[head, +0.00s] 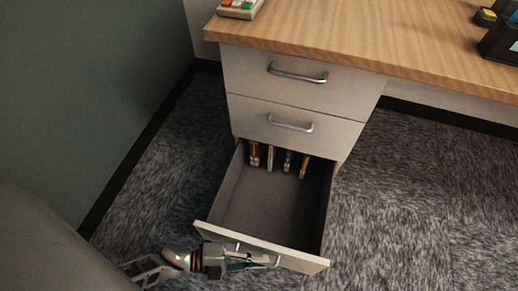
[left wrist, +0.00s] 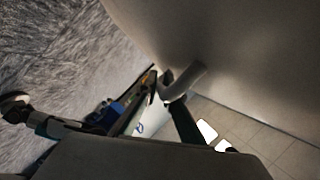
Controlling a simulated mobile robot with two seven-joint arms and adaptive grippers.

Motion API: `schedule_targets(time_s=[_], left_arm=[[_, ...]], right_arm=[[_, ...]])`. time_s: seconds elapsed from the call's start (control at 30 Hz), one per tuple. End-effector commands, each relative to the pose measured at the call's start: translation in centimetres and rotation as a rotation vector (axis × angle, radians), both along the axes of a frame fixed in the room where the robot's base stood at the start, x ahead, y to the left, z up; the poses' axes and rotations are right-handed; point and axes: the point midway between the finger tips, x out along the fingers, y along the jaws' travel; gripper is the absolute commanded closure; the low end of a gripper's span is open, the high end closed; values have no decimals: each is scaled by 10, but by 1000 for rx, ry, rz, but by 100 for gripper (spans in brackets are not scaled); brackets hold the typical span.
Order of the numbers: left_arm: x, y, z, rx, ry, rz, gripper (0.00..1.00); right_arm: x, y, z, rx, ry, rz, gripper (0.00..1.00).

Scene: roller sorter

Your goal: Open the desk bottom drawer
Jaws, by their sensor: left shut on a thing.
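The desk's bottom drawer (head: 262,247) is pulled well out in the head view, and its dark inside shows. Several small items (head: 271,158) stand in a row at its back. My left gripper (head: 272,261) is at the outer side of the drawer front, shut on the bottom drawer handle. In the left wrist view the curved handle (left wrist: 190,80) runs to the fingers (left wrist: 170,97), beside the pale drawer front (left wrist: 245,55). The fingers hide part of the handle in the head view. My right gripper is in neither view.
The two upper drawers (head: 283,82) are closed, each with a metal handle. The wooden desktop (head: 370,35) holds a tray (head: 240,8) at the left and dark items at the right. A green-grey wall (head: 90,100) stands left; carpet (head: 420,190) is clear on the right.

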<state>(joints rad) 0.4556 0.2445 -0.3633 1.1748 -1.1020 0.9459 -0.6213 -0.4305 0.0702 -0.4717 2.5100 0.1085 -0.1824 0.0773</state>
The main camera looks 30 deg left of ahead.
Motion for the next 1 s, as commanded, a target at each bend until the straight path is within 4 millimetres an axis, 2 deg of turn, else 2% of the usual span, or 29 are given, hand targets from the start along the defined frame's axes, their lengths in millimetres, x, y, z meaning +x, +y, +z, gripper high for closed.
schedule_targets(time_s=[0.03, 0.07, 0.4, 0.57, 1.0], left_arm=[[0, 2, 0, 2, 0, 2, 100], [0, 2, 0, 2, 0, 2, 85], [0, 1, 0, 1, 0, 1, 85], [0, 1, 8, 2, -2, -1, 85], [2, 2, 72, -3, -6, 0, 85]], right_arm=[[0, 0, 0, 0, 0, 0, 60], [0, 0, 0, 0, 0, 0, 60], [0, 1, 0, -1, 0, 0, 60], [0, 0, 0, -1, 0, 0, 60], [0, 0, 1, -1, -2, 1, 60]])
